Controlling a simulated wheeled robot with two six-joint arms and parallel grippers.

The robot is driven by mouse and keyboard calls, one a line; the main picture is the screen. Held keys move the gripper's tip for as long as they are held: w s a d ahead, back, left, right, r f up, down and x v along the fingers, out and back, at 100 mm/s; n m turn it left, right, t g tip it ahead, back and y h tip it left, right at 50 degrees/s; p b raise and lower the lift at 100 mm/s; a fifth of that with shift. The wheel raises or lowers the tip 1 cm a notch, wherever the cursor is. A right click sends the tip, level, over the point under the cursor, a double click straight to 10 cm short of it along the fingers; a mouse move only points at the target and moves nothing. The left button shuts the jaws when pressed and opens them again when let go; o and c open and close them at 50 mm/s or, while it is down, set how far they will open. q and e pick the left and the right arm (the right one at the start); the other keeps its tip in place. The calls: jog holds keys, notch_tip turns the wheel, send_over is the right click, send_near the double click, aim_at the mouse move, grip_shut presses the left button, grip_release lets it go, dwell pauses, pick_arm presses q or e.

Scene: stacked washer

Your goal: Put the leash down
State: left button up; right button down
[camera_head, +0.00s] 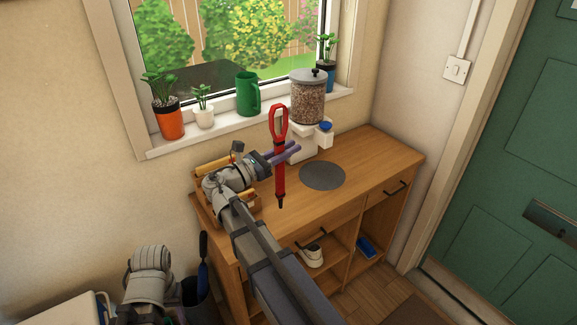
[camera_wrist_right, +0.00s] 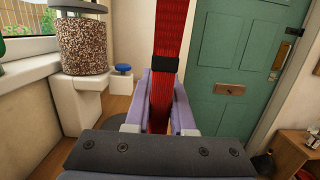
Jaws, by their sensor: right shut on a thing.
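The red leash (camera_head: 280,160) is held upright in the air above the wooden cabinet top, with its loop at the top and a dark tip at the bottom. My right gripper (camera_head: 287,153) is shut on the leash around its middle. In the right wrist view the leash (camera_wrist_right: 170,45) rises between the purple fingers of the gripper (camera_wrist_right: 158,105), with a black band around it. The wooden cabinet top (camera_head: 370,155) has a dark round mat (camera_head: 322,176) on it, to the right of the leash. My left gripper does not show; only part of that arm shows at lower left.
A food dispenser (camera_head: 308,97) stands at the back of the cabinet, near the window sill. A wooden rack (camera_head: 213,166) is partly hidden behind my right arm. The sill holds potted plants and a green jug (camera_head: 248,93). The cabinet's right end is clear.

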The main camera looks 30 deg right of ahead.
aim_at(284, 163)
jog(key=shift+f+b, duration=1.95)
jog(key=shift+r, duration=0.15)
jog(key=c, duration=1.2)
grip_release()
jog(key=shift+f, duration=0.25)
jog(key=shift+c, duration=0.2)
jog(key=o, duration=0.5)
jog(key=shift+r, duration=0.1)
